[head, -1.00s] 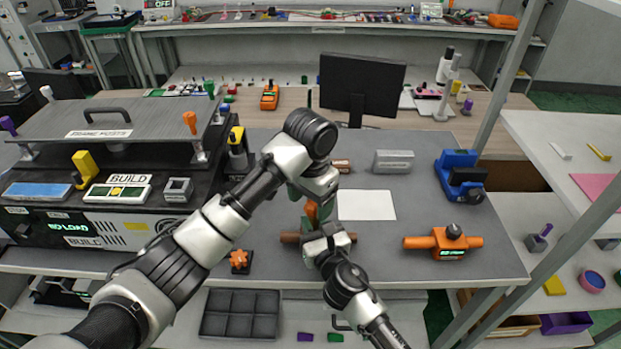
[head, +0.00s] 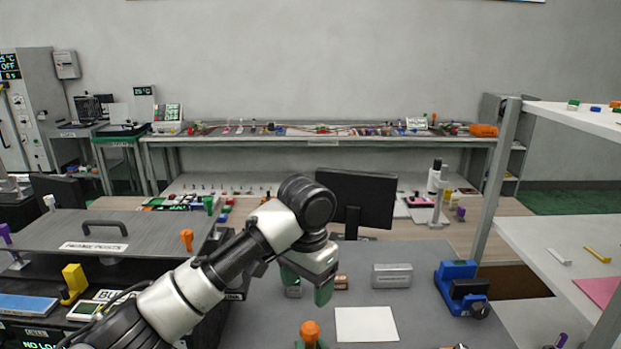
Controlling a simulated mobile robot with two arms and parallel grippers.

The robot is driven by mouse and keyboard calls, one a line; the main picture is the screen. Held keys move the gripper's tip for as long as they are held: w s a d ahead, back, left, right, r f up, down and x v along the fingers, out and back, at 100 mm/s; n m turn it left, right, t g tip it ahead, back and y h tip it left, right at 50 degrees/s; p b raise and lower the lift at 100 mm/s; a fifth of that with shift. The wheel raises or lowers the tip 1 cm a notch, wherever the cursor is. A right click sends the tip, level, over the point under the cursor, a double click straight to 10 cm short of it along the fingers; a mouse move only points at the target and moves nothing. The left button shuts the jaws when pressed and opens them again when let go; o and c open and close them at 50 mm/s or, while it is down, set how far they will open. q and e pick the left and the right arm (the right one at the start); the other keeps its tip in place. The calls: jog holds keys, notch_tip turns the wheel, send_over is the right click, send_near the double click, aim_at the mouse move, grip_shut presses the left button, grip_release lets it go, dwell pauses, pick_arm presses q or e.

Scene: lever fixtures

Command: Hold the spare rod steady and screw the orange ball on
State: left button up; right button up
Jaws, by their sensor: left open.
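The orange ball (head: 310,331) is at the bottom edge of the head view, in front of the grey mat. My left gripper (head: 307,288) is above it, pointing down, with its green fingers apart and nothing between them. There is a gap between the fingers and the ball. A little green shows just under the ball at the picture's edge, which looks like the fingertips of my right gripper (head: 311,345). The rest of that gripper and the spare rod are out of the picture, so I cannot tell what it grips.
A white sheet (head: 366,324), a grey box (head: 392,276) and a blue device (head: 461,287) are on the grey mat to the right. A monitor (head: 368,200) stands behind. A grey raised plate (head: 105,232) stands at left. The mat between sheet and blue device is clear.

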jog(key=o, duration=0.3)
jog(key=shift+s, duration=0.1)
